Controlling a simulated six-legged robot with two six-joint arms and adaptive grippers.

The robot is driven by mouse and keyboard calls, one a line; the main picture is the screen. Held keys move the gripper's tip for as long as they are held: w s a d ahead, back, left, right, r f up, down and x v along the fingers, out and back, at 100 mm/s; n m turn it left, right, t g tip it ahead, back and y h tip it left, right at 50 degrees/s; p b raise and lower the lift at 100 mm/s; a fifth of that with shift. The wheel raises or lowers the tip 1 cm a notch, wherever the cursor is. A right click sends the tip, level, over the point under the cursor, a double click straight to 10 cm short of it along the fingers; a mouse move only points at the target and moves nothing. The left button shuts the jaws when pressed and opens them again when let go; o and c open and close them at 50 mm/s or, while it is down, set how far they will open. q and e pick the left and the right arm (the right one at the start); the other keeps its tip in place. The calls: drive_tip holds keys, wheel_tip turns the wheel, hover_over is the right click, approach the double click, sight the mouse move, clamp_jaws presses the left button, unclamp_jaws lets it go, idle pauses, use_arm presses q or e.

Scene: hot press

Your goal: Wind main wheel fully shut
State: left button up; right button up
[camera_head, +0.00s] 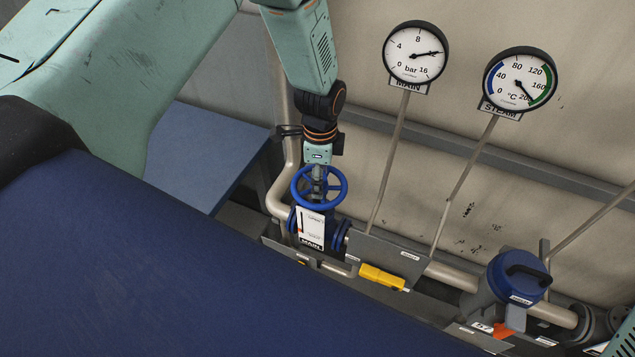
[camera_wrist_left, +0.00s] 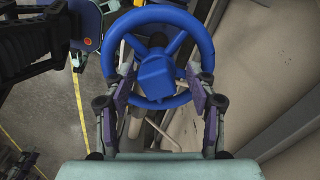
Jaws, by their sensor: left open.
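The main wheel is a blue spoked handwheel (camera_head: 320,188) on a valve in the middle of the head view, above a white label plate (camera_head: 311,228) marked MAIN. It also fills the top middle of the left wrist view as a blue ring (camera_wrist_left: 198,38) with a blue hub (camera_wrist_left: 156,75). My left gripper (camera_head: 318,178) comes down from above onto the wheel. In the wrist view its two fingers (camera_wrist_left: 160,90) are spread, one on each side of the hub, close to the lower rim. I cannot tell whether they touch it. My right gripper is not in view.
A MAIN pressure gauge (camera_head: 415,53) and a STEAM temperature gauge (camera_head: 520,80) stand on thin stems to the right. A yellow handle (camera_head: 382,277) sits on the pipe line right of the wheel. A blue-capped unit (camera_head: 516,275) is at lower right. A wall is close behind.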

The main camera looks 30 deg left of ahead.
use_arm(q)
drive_tip(key=shift+n, duration=1.9)
drive_tip(key=c, duration=1)
drive_tip(key=shift+o, duration=0.2)
drive_tip(key=m, duration=0.5)
drive_tip(key=shift+w+r+m, duration=0.1)
drive_tip(key=shift+m, duration=0.3)
drive_tip(key=o, duration=0.7)
drive_tip(key=shift+o, duration=1.3)
drive_tip(key=shift+a, duration=0.1)
